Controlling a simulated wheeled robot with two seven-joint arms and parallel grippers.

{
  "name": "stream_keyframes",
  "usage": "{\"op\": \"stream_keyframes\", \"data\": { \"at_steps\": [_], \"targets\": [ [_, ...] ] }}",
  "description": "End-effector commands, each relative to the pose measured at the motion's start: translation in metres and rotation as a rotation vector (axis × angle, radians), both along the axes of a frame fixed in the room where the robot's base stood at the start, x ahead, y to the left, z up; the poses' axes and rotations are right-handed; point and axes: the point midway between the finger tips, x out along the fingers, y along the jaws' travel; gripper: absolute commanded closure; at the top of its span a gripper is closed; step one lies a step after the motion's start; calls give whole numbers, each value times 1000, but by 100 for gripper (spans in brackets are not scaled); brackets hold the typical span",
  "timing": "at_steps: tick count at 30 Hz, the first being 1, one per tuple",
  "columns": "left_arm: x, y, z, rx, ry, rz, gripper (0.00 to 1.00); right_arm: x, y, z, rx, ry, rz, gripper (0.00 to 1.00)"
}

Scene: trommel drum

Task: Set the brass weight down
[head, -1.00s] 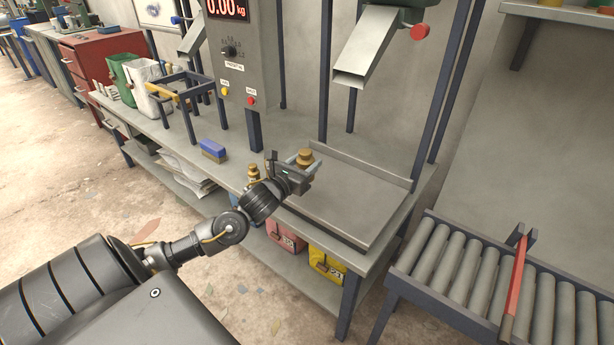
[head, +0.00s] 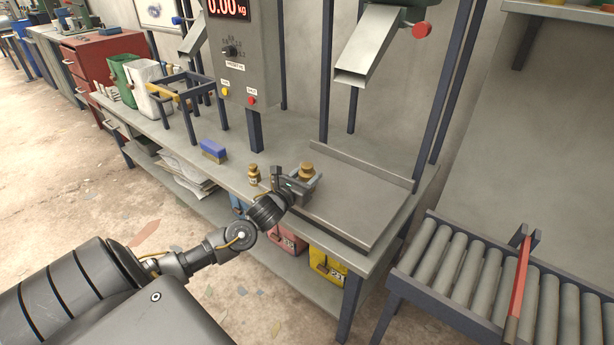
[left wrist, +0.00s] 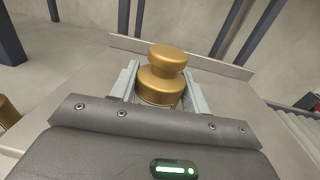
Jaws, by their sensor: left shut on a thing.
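The brass weight (head: 307,171) is a knobbed gold-coloured cylinder. My left gripper (head: 300,180) is shut on it, over the left part of the flat grey scale plate (head: 352,200). In the left wrist view the weight (left wrist: 163,82) stands upright between the two pale fingers (left wrist: 160,90), and its lower end is hidden behind the gripper body. I cannot tell whether its base touches the plate. A second brass weight (head: 254,174) stands on the bench left of the gripper; part of it shows at the left edge of the left wrist view (left wrist: 7,112). My right gripper is not in view.
The scale's control box (head: 238,60) reads 0.00 kg. A metal chute (head: 368,50) hangs above the plate. A blue block (head: 213,150) lies on the bench to the left. A roller conveyor (head: 470,270) stands at the right. Most of the plate is clear.

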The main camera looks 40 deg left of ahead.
Motion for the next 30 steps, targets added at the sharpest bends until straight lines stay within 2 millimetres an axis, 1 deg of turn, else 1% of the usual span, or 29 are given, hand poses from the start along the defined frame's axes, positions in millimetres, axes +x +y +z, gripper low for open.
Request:
{"op": "stream_keyframes", "data": {
  "at_steps": [1, 9, 10, 14, 22, 25, 28, 30],
  "targets": [
    [1, 1, 5, 0, -9, 0, 100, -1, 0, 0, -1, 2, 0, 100],
    [1, 0, 1, 0, -9, 0, 100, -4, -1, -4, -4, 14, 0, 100],
    [0, 0, -1, 0, -1, 0, 50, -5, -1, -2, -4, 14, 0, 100],
    [0, 0, -1, 0, -1, 0, 33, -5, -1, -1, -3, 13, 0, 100],
    [0, 0, -1, 0, -1, 0, 32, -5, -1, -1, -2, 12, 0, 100],
    [-1, 0, 3, 0, -1, -1, 32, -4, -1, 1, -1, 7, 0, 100],
    [-14, -2, 0, 0, 2, -1, 32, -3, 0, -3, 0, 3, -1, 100],
    [-28, -4, 0, 0, 3, -3, 32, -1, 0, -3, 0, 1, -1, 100]
  ]
}}
